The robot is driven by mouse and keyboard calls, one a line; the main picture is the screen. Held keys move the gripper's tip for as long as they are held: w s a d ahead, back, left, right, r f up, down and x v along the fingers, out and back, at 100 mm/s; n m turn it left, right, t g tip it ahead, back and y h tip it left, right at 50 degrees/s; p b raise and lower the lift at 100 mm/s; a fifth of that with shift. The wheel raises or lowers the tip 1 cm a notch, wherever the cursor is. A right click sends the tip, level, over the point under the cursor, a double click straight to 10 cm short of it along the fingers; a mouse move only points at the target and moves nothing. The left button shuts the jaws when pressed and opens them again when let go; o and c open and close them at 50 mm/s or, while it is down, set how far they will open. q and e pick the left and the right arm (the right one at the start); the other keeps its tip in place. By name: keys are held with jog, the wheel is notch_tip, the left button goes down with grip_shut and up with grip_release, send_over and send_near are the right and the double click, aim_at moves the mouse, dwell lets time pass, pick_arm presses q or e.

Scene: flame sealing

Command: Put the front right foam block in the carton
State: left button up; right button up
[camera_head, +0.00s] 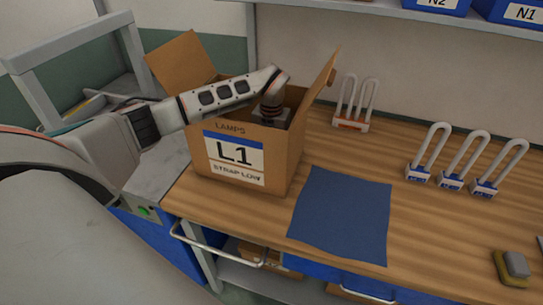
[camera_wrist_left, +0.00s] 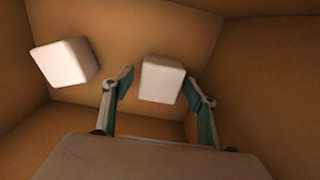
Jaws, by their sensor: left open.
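The carton (camera_head: 233,160), labelled L1, stands open on the bench with its flaps up. My left arm reaches over it, and the left gripper (camera_wrist_left: 158,78) points down inside it. The left wrist view shows the two fingers spread apart. A white foam block (camera_wrist_left: 161,79) shows between the fingertips, with visible gaps at both sides. A second white foam block (camera_wrist_left: 64,63) lies farther left in the carton, apart from the fingers. The head view hides both blocks and the fingertips behind the carton walls. My right gripper is not in view.
A blue mat (camera_head: 341,214) lies right of the carton. A small grey and yellow block (camera_head: 515,267) lies front right. Blue bins (camera_head: 520,14) sit on the shelf above.

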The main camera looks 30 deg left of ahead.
pick_arm(q)
notch_tip(320, 180, up, 12)
jog(key=b, duration=0.1)
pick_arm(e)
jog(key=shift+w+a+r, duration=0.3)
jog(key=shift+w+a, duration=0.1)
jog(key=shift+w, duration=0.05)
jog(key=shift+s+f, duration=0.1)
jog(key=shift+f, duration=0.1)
